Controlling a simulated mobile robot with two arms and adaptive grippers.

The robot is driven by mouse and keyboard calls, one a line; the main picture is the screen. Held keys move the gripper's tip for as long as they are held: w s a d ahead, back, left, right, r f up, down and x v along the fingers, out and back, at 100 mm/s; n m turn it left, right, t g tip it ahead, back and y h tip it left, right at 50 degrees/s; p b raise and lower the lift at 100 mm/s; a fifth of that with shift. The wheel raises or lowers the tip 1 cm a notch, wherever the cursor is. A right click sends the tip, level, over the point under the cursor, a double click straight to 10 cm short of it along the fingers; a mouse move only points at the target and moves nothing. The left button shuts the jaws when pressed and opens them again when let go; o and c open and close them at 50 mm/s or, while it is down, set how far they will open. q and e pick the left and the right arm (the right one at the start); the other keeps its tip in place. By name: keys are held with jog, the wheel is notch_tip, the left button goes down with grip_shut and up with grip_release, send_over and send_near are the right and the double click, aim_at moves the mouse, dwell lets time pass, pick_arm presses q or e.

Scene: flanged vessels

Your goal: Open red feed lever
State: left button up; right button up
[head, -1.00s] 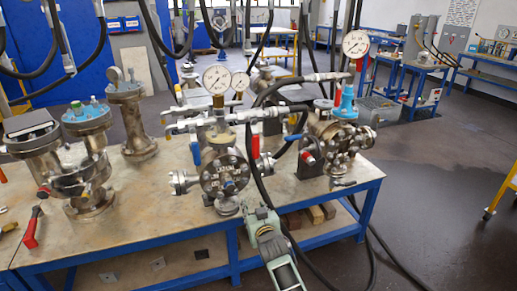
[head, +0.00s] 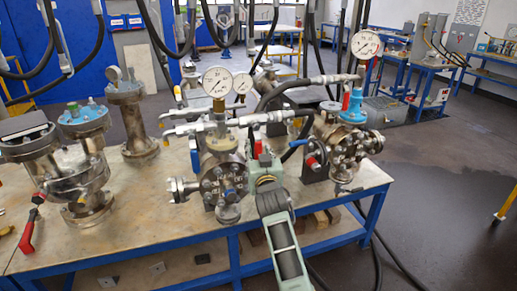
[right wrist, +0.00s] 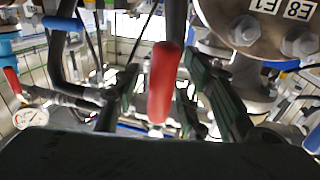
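The red feed lever (head: 257,149) hangs from the pipework beside the middle flanged vessel (head: 224,182). My right gripper (head: 263,164) is at this lever and partly covers it in the head view. In the right wrist view the red lever (right wrist: 165,82) points down between the two dark fingers of my right gripper (right wrist: 160,72). The fingers stand apart with gaps on both sides of the lever, so it is open around it. The flange (right wrist: 250,25) with a label and bolts is close at the upper right. My left gripper is not in view.
A blue lever (head: 194,156) hangs left of the vessel. Pressure gauges (head: 217,82) and hoses rise above it. Another valve assembly (head: 345,140) stands close on the right. More vessels (head: 85,165) and a red-handled tool (head: 28,230) are at the left of the bench (head: 140,235).

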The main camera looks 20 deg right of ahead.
jog(key=shift+w, duration=0.2)
jog(key=shift+s+a+r, duration=0.1)
jog(key=shift+s+r, duration=0.15)
jog(key=shift+s, duration=0.1)
jog(key=shift+s+r, duration=0.1)
jog(key=shift+s, duration=0.1)
jog(key=c, duration=0.4)
jog(key=shift+w, duration=0.1)
jog(key=shift+c, duration=0.8)
jog(key=c, duration=0.4)
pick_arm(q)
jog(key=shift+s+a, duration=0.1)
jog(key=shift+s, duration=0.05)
pick_arm(e)
grip_shut()
